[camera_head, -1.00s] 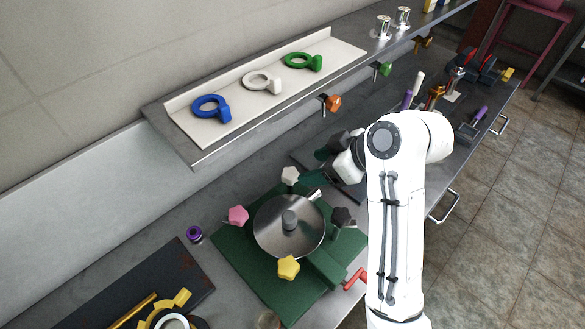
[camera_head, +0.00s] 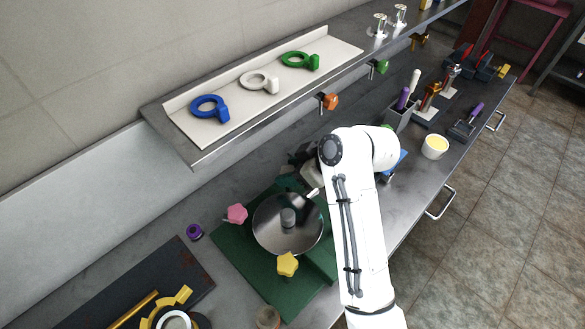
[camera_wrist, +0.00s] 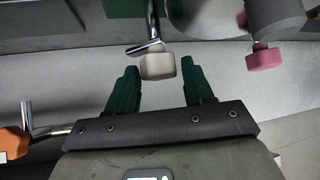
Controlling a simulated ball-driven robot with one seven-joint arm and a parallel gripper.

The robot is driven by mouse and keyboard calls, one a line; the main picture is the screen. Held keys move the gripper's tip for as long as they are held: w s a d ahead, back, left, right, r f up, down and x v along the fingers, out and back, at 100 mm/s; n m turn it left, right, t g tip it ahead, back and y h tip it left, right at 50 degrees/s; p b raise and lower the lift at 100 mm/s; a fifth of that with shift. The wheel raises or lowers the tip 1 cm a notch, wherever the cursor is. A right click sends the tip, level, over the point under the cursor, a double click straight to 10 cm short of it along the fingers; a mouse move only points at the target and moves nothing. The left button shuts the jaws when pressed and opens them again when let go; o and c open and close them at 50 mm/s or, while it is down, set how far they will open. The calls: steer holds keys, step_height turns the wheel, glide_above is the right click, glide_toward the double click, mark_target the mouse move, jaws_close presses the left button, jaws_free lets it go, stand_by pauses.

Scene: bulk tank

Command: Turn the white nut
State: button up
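The white nut (camera_wrist: 158,66) is a pale knob on a metal stem, seen in the wrist view. My gripper (camera_wrist: 161,68) has its two green fingers spread, one on each side of the nut's near end, with visible gaps between them and it. In the head view my gripper (camera_head: 292,172) is at the far edge of the tank fixture, and the nut is hidden behind it. The round steel lid (camera_head: 268,232) sits on the green base (camera_head: 240,260).
A pink nut (camera_head: 237,214) and a yellow nut (camera_head: 287,264) stand around the lid. An orange-handled valve (camera_head: 328,101) hangs under the shelf, also near the wrist view's left edge (camera_wrist: 14,143). Blue, white and green rings lie on the shelf tray (camera_head: 345,47).

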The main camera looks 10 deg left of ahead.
steer(key=c, duration=0.8)
steer(key=shift+o, duration=0.2)
steer(key=m+t+p, duration=0.1)
steer(key=m, duration=0.1)
steer(key=m+t+h+p, duration=0.1)
steer(key=shift+s+a+r+m+t+h, duration=0.1)
steer(key=shift+s+r+m+t+h, duration=0.1)
steer(key=shift+m+t+h, duration=0.15)
steer(key=m+t+h, duration=0.1)
steer(key=m, duration=0.1)
steer(key=m+t+h+p, duration=0.1)
steer(key=m, duration=0.1)
steer(key=shift+s+a+f, duration=0.1)
steer(key=shift+a+f, duration=0.05)
steer(key=shift+a, duration=0.05)
steer(key=m+h, duration=0.1)
steer(key=m+h+b, duration=0.1)
steer(key=m, duration=0.1)
steer(key=m+t+h, duration=0.1)
steer(key=m+h, duration=0.1)
steer(key=shift+a+f, duration=0.1)
steer(key=shift+a, duration=0.15)
steer(key=m+h+b, duration=0.3)
steer(key=m, duration=0.1)
steer(key=shift+a, duration=0.2)
steer(key=shift+m+g+h+b, duration=0.35)
steer(key=shift+m+h+b, duration=0.3)
steer(key=shift+m, duration=0.3)
